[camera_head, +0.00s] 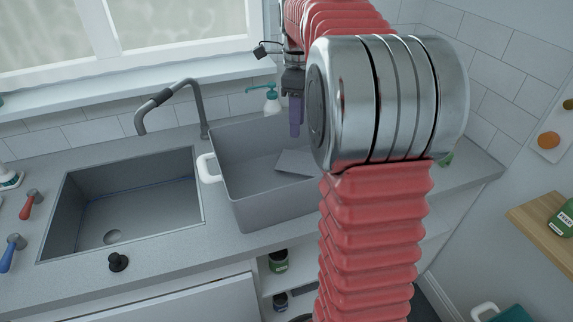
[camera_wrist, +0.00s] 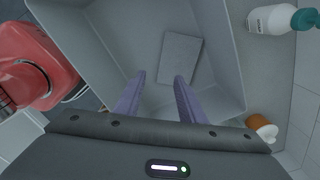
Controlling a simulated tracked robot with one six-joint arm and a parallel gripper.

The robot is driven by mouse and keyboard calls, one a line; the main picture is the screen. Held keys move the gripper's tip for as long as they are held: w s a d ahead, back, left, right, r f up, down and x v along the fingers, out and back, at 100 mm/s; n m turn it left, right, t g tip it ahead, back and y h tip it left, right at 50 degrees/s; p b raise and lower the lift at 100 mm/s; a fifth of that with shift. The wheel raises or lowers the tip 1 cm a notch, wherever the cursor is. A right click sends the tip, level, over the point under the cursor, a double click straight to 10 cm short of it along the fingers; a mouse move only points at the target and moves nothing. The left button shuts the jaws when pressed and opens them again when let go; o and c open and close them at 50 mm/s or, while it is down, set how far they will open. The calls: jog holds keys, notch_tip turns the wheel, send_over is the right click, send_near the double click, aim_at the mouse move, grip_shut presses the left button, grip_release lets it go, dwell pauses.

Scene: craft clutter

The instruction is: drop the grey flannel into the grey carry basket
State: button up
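The grey carry basket (camera_head: 262,207) stands on the counter to the right of the sink, with a white handle at its left end. A flat grey piece that looks like the flannel (camera_wrist: 181,59) lies inside on the basket floor. In the head view the flannel (camera_head: 293,163) is partly hidden by my arm. My gripper (camera_wrist: 160,84) is open, its two purple fingers apart with nothing between them. It points down over the basket, and the flannel lies beyond the fingertips. In the head view my gripper (camera_head: 295,122) shows above the basket's back side.
A white soap bottle (camera_head: 271,101) with a teal pump stands behind the basket. The empty sink (camera_head: 120,205) and its tap (camera_head: 195,100) are to the left. An orange-brown and white item (camera_wrist: 261,128) is beside the basket. Jars stand on a shelf below the counter.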

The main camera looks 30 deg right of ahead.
notch_tip(320, 180, up, 11)
jog(key=shift+f, duration=0.15)
jog(key=shift+a, duration=0.1)
dwell(0.9)
jog(key=s+a+f+n+t, duration=0.1)
jog(key=s+a+n, duration=0.3)
jog(key=a+n, duration=0.3)
jog(key=s+a+f+n+t, duration=0.2)
jog(key=s+a+n, duration=0.3)
jog(key=a+n, duration=0.25)
jog(key=s+a+f+n+t, duration=0.2)
jog(key=s+a+f+n, duration=0.7)
jog(key=s+f+n, duration=0.2)
jog(key=shift+a+n+t, duration=0.2)
jog(key=shift+n+t, duration=0.1)
jog(key=shift+n, duration=0.55)
